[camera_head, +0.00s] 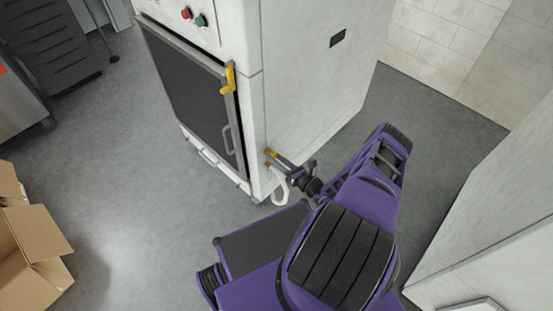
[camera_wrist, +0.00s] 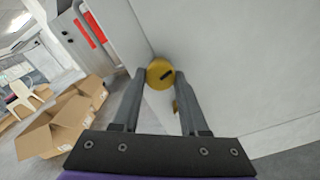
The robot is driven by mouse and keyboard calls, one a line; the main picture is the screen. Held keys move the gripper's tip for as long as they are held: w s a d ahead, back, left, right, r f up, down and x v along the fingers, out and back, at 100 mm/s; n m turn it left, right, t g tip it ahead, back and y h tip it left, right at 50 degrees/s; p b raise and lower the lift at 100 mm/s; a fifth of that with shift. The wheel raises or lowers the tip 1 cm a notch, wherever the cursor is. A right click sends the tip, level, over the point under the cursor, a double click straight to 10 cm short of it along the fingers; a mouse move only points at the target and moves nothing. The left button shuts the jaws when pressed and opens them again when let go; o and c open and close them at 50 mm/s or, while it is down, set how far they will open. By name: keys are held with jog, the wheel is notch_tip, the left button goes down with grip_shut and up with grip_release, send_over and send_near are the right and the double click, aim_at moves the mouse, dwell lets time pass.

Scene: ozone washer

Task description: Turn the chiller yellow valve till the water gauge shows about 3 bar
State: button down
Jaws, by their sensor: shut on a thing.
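The yellow valve (camera_wrist: 160,74) is a round yellow knob with a dark slot, low on the side of the white cabinet (camera_wrist: 245,55). In the wrist view my gripper (camera_wrist: 160,80) has its two fingertips on either side of the knob and is shut on it. In the head view the valve (camera_head: 271,153) is a small yellow part near the cabinet's lower front corner, partly hidden by my gripper (camera_head: 280,160). No gauge face is readable in either view.
The cabinet (camera_head: 310,75) has a dark front door (camera_head: 190,95) with a yellow latch (camera_head: 229,78), plus red and green buttons (camera_head: 194,17). Open cardboard boxes (camera_head: 30,245) stand at left. A pale wall panel (camera_head: 490,215) is at right.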

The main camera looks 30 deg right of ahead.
jog(key=m, duration=0.3)
jog(key=shift+m, duration=0.4)
jog(key=m, duration=1.1)
jog(key=shift+r+m, duration=0.25)
jog(key=shift+m, duration=0.05)
jog(key=m, duration=0.3)
jog(key=shift+w+m, duration=0.1)
jog(key=shift+m, duration=0.3)
jog(key=m, duration=0.3)
jog(key=shift+r+m, duration=0.1)
jog(key=shift+m, duration=0.2)
jog(key=m, duration=0.3)
jog(key=shift+m, duration=2.2)
jog(key=shift+d, duration=0.1)
